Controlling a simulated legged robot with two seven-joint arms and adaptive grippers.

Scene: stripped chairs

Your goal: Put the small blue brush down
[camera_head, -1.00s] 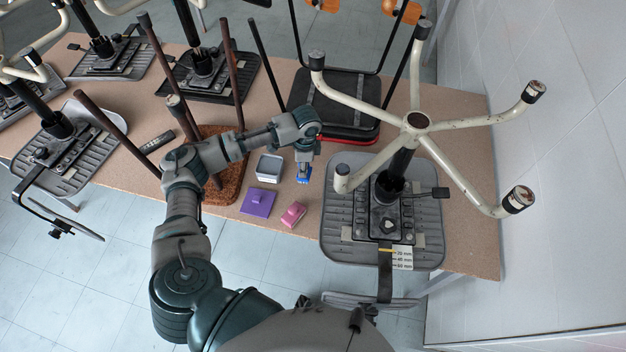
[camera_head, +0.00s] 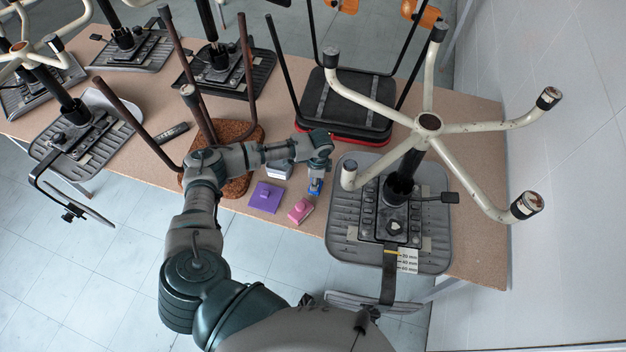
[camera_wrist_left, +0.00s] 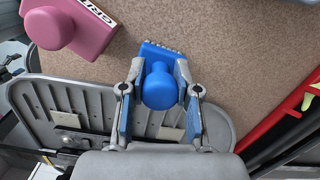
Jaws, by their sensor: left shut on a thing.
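The small blue brush (camera_head: 314,189) is in my left gripper (camera_head: 316,180), near the table's front edge, just left of the upturned grey chair seat. In the left wrist view the blue brush (camera_wrist_left: 160,88) has a round knob and a flat block. The two fingers of my left gripper (camera_wrist_left: 159,68) close on it from both sides. I cannot tell whether the brush touches the table. My right gripper is not in view.
A pink block (camera_head: 300,210) and a purple block (camera_head: 265,197) lie left of the brush. A grey box (camera_head: 279,170) is partly behind my forearm. The grey chair seat (camera_head: 345,235) and its legs stand close on the right. Bare tabletop (camera_head: 235,207) shows at the left.

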